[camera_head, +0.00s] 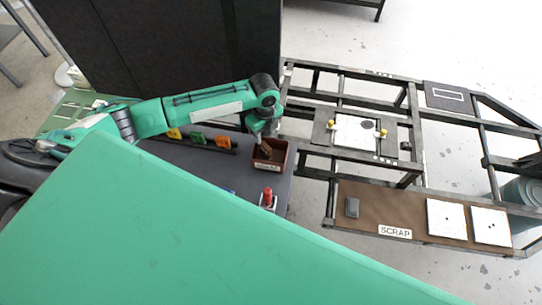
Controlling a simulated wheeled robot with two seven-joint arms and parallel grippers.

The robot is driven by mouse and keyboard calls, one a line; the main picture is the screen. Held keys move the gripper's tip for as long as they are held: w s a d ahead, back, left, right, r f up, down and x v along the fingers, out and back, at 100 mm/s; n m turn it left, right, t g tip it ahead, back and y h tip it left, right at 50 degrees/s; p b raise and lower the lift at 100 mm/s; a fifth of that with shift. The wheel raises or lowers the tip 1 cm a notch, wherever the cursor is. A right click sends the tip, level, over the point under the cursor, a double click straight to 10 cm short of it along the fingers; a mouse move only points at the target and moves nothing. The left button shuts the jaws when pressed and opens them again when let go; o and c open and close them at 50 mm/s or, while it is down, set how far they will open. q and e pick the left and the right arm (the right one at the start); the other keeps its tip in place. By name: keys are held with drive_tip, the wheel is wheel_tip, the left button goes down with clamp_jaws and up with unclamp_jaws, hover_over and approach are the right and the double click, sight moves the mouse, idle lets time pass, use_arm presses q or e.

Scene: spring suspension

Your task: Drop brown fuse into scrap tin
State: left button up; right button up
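A small reddish-brown open tin (282,165) stands at the right end of the dark worktop, with a pale label on its front that is too small to read. My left gripper (263,141) points down over this tin. A brown piece (264,150), which looks like the brown fuse, shows right at the fingertips and against the tin's inside. I cannot tell whether the fingers hold it or it lies loose in the tin. A SCRAP label (395,231) is on a brown board at the right. My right gripper is not in view.
A red button (267,195) is in front of the tin. A dark metal frame (345,88) stands to the right. A large green surface fills the foreground.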

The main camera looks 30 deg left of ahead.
use_arm(q)
wheel_tip(320, 180, up, 14)
drive_tip(key=b, duration=0.3)
drive_tip(key=shift+s+f, duration=0.1)
drive_tip(key=shift+f, duration=0.1)
idle(0.5)
